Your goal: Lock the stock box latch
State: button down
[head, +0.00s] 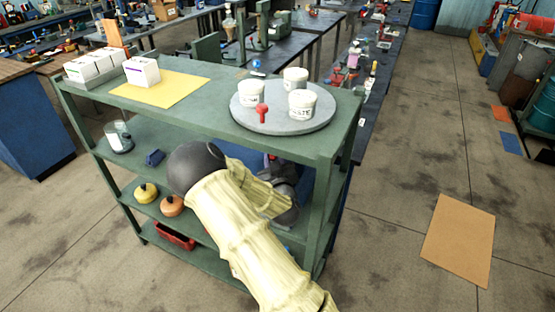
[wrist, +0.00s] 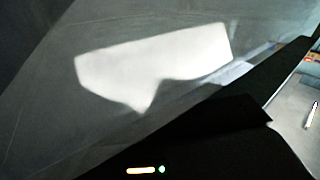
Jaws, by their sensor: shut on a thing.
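My gripper (head: 284,192) is a dark grey shape inside the middle of the green shelf rack, half hidden behind my cream-sleeved arm. Its fingertips do not show in the head view. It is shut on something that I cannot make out. A blue surface (head: 240,156) shows behind my arm under the top shelf; it may be part of the stock box. The latch cannot be made out in either view. The wrist view is mostly a close grey surface (wrist: 45,120) with a bright patch of light, and a black shape covers the lower right.
The green rack (head: 205,108) has posts and shelf edges close around my arm. On top are a round grey tray (head: 270,127) with white tubs, a red knob (head: 261,112), a yellow sheet (head: 185,90) and white boxes (head: 142,71). The floor to the right is mostly clear.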

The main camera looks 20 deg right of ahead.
jog(key=c, duration=1.1)
grip_release()
jog(key=shift+s, duration=0.15)
jog(key=s+a, duration=0.1)
jog(key=s, duration=0.7)
jog(key=shift+s+a+r, duration=0.2)
jog(key=shift+s+a, duration=0.05)
jog(key=shift+s, duration=0.1)
jog(key=shift+s+p, duration=0.1)
jog(key=shift+p, duration=0.4)
